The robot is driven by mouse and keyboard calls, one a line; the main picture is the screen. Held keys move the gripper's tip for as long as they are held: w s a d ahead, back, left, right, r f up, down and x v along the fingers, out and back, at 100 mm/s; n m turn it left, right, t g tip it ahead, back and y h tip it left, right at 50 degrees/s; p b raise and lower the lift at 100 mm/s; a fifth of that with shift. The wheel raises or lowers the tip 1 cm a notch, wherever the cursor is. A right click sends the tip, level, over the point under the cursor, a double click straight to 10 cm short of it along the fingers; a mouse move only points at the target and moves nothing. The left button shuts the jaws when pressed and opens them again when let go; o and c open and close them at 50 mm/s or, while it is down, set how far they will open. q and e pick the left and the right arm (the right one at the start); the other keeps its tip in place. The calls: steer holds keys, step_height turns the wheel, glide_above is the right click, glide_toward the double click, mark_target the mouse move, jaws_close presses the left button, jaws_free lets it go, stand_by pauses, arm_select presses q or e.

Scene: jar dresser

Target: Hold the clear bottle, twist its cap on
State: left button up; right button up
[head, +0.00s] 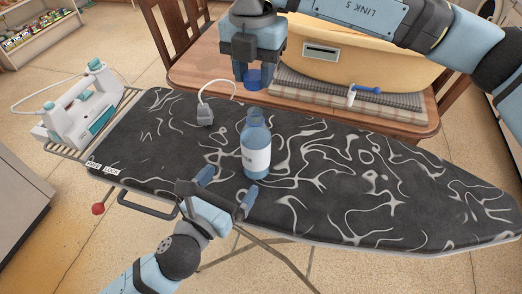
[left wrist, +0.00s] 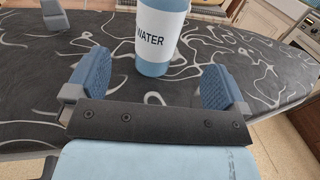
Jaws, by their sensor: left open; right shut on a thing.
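The clear bluish bottle (head: 256,150) stands upright on the dark ironing board, with a white label reading WATER in the left wrist view (left wrist: 160,25). No cap sits on its neck. My left gripper (head: 228,188) is open just in front of the bottle. In the left wrist view its two blue fingers (left wrist: 155,85) are spread, with the bottle beyond the gap and not touched. My right gripper (head: 254,72) points down, above and behind the bottle. It is shut on a blue cap (head: 254,80), which its fingers partly hide.
The ironing board (head: 390,220) has a grey plug with a white cord (head: 205,115) left of the bottle. An iron (head: 80,105) stands at its left end. A wooden table behind holds a yellow tub (head: 360,70), folded cloth and a blue-and-white brush (head: 360,91).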

mark_target(256, 145)
arm_select(q)
steer(key=x, duration=1.2)
steer(key=shift+c, duration=0.2)
steer(key=c, duration=1.3)
arm_select(e)
steer(key=shift+f, duration=2.5)
steer(key=shift+f, duration=0.9)
steer(key=shift+f, duration=0.55)
